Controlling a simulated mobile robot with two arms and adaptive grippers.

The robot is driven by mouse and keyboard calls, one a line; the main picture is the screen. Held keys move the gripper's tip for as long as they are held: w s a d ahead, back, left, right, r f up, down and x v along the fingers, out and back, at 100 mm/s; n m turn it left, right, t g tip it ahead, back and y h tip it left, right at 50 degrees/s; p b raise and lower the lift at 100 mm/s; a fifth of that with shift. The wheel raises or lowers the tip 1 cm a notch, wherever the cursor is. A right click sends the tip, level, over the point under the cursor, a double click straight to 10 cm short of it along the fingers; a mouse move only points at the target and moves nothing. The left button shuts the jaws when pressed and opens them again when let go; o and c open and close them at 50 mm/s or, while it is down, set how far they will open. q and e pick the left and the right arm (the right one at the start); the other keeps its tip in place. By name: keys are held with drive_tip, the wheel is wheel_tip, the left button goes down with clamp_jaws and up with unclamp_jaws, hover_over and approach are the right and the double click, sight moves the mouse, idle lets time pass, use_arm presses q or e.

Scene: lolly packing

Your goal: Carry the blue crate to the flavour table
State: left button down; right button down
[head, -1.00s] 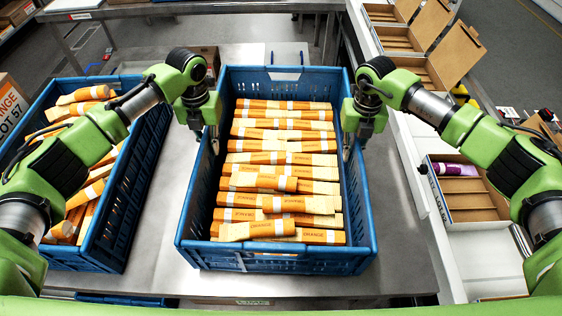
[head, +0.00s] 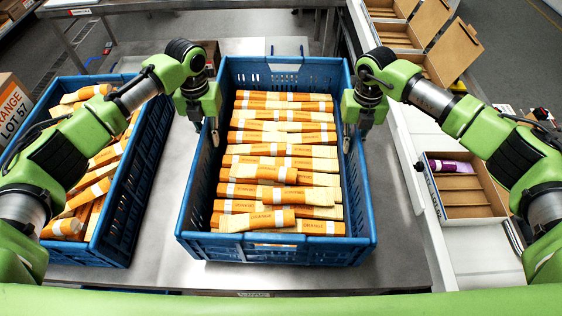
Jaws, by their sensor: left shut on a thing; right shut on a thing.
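The blue crate (head: 279,248) is in the middle of the head view on a steel table. It is filled with orange and cream lolly packs (head: 283,166) lying in rows. My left gripper (head: 214,138) is shut on the crate's left wall. My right gripper (head: 348,143) is shut on the crate's right wall. From this view I cannot tell whether the crate's base touches the table. Which table is the flavour table is not clear here.
A second blue crate (head: 112,245) with similar orange packs stands close on the left. A cardboard box labelled ORANGE LOT 57 (head: 12,108) is beyond it. On the right, a white conveyor (head: 480,258) carries open brown boxes, one holding a purple pack (head: 452,166). Bare steel (head: 165,262) shows between the crates.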

use_arm(q)
drive_tip(key=shift+w+r, duration=0.1)
drive_tip(key=shift+r, duration=0.2)
use_arm(e)
drive_tip(key=shift+w+r, duration=0.1)
drive_tip(key=shift+r, duration=0.2)
